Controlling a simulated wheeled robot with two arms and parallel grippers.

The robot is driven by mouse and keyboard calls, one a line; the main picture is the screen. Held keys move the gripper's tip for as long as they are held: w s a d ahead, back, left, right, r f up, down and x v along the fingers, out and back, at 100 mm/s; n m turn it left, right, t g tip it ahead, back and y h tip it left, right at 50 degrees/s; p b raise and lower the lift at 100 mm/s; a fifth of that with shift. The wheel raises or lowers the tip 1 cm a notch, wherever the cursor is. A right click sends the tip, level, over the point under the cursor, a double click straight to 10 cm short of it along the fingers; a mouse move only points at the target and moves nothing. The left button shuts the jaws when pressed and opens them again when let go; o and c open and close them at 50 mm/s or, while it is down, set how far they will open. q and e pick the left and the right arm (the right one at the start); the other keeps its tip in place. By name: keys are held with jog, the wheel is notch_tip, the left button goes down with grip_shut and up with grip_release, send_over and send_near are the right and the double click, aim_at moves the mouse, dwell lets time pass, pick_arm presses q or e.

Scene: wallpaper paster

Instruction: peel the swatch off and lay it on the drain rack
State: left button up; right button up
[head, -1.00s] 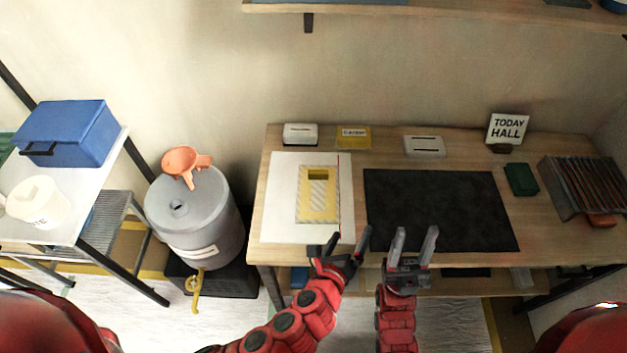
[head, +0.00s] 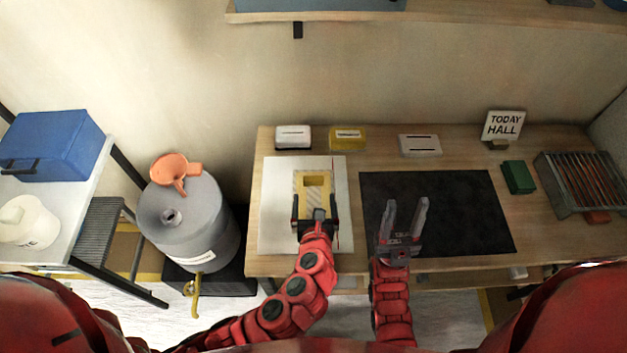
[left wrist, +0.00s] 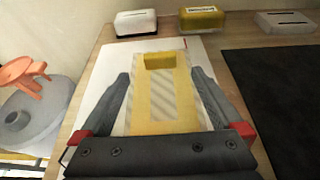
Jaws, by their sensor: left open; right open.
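The swatch (head: 314,182), a yellow and grey-striped rectangle with a darker yellow block at its far end, lies on a white sheet (head: 272,190) on the table. It also shows in the left wrist view (left wrist: 158,92). My left gripper (head: 315,202) is open above the near part of the swatch, with one finger to each side; I cannot tell whether it touches. My right gripper (head: 407,218) is open and empty over the near left part of the black mat (head: 440,200). The drain rack (head: 583,183), with reddish-brown slats, stands at the table's right end.
White (head: 293,137), yellow (head: 347,139) and grey (head: 420,145) boxes line the table's back. A green block (head: 518,177) and a TODAY HALL sign (head: 503,126) are at the right. The black mat's far part is clear.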

aim_at(313, 181)
pick_arm(q)
jog(key=p+x, duration=0.1)
jog(key=x, duration=0.7)
jog(key=shift+w+f, duration=0.2)
jog(key=shift+w, duration=0.1)
jog(key=c, duration=1.3)
jog(key=shift+r+p, duration=2.6)
jog(key=shift+p, duration=0.15)
notch_tip(313, 181, up, 7)
jog(key=p, duration=0.7)
